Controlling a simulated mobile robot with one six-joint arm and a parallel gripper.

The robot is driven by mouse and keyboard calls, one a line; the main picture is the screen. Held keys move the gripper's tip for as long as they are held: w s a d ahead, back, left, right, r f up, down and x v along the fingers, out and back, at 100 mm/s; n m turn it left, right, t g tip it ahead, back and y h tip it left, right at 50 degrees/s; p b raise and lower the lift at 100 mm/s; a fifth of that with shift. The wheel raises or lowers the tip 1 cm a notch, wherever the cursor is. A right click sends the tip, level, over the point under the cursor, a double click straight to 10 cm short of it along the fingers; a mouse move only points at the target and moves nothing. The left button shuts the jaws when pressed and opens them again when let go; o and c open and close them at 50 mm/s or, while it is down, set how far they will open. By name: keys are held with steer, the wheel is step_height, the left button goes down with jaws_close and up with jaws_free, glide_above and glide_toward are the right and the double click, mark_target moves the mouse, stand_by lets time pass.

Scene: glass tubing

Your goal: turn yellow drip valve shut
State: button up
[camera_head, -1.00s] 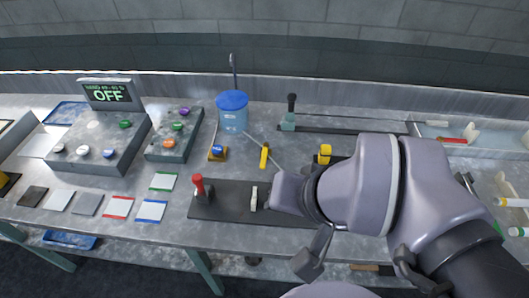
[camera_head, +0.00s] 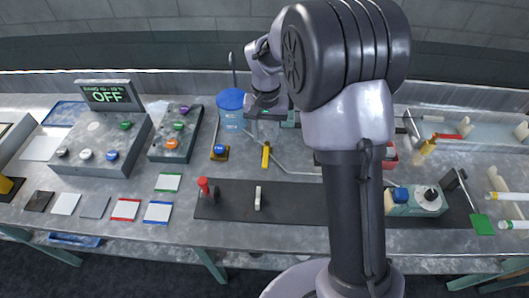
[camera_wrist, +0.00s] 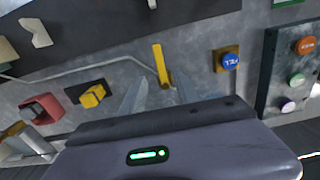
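The yellow drip valve (camera_head: 266,155) is a slim yellow handle on the table at the grey tubing, below and right of the blue bucket. Its length runs roughly up and down the picture. It also shows in the wrist view (camera_wrist: 161,62), upright at top centre, with the tubing coming in from the left. My gripper (camera_head: 262,112) is above and behind the valve in the head view. In the wrist view my gripper (camera_wrist: 160,86) has its two grey fingers apart, the handle's lower end showing between their tips. Nothing is held; contact cannot be told.
A blue bucket (camera_head: 231,108) stands close to my gripper. A blue button on a yellow base (camera_head: 219,151) is left of the valve. A yellow block on a dark base (camera_wrist: 93,96) and a red box (camera_wrist: 42,110) lie left in the wrist view. A black board (camera_head: 290,203) lies in front.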

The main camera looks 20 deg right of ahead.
mark_target(265, 157)
step_height(265, 157, down, 9)
steer(key=shift+r+b, duration=0.2)
steer(key=shift+b, duration=0.85)
jaws_close()
steer(key=shift+r, duration=0.1)
stand_by(0.4)
